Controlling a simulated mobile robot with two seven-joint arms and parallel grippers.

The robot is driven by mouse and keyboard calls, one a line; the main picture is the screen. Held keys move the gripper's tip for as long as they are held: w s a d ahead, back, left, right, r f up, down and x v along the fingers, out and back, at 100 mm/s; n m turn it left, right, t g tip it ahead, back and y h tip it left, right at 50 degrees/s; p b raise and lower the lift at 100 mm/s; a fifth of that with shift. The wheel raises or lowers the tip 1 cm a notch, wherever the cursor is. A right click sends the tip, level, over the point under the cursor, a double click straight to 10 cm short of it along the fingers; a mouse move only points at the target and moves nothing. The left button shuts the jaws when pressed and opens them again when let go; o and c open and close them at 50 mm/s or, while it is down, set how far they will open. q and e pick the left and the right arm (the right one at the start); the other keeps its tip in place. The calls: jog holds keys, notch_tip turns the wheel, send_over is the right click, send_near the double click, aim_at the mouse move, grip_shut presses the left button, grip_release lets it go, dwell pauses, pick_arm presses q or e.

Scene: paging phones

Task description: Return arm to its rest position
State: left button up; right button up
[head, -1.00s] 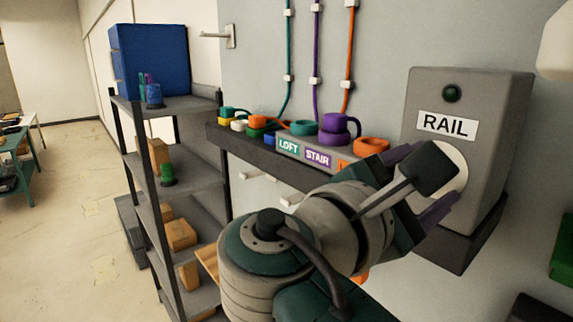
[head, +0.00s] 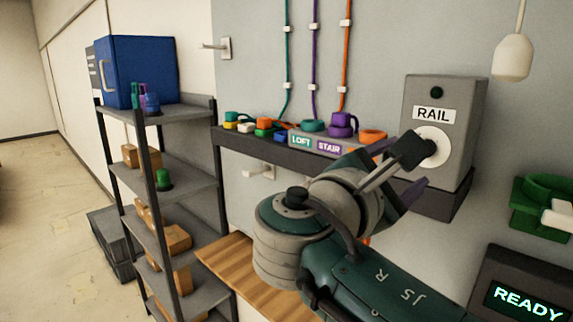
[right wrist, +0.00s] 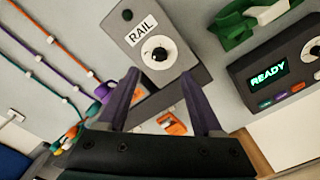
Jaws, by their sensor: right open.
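My right gripper (head: 408,172) is at the end of the green and grey arm in the head view, in front of the shelf and the grey RAIL box (head: 470,105). Arm links partly hide its fingers there. In the right wrist view its two purple fingers (right wrist: 158,76) stand wide apart with nothing held between them. The RAIL box (right wrist: 118,42), with a white round face and dark centre, lies beyond the fingertips. An orange cradle (right wrist: 172,124) shows past them, apparently empty. My left gripper is in neither view.
A wall shelf (head: 250,143) carries the LOFT and STAIR cradles, a purple handset (head: 342,120) and several coloured pieces. A green cradle (head: 530,215) and READY panel (head: 525,270) are at right. A rack (head: 190,185) with boxes and a wooden surface (head: 235,262) are at left.

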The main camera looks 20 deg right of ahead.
jog(key=shift+a, duration=0.2)
dwell(0.4)
jog(key=s+f+m+g+y, duration=0.2)
jog(key=s+f+m+y, duration=0.45)
jog(key=s+f, duration=0.6)
jog(key=s+a+f+m+y, duration=0.1)
jog(key=s+a+m+y, duration=0.1)
jog(key=s+a+y, duration=0.3)
jog(key=s+a+f+m+g+y, duration=0.1)
jog(key=s+a+m+y, duration=0.2)
jog(key=s+a+y, duration=0.2)
jog(key=shift+s+a+f, duration=0.35)
jog(key=shift+s+a, duration=0.35)
jog(key=shift+a, duration=0.4)
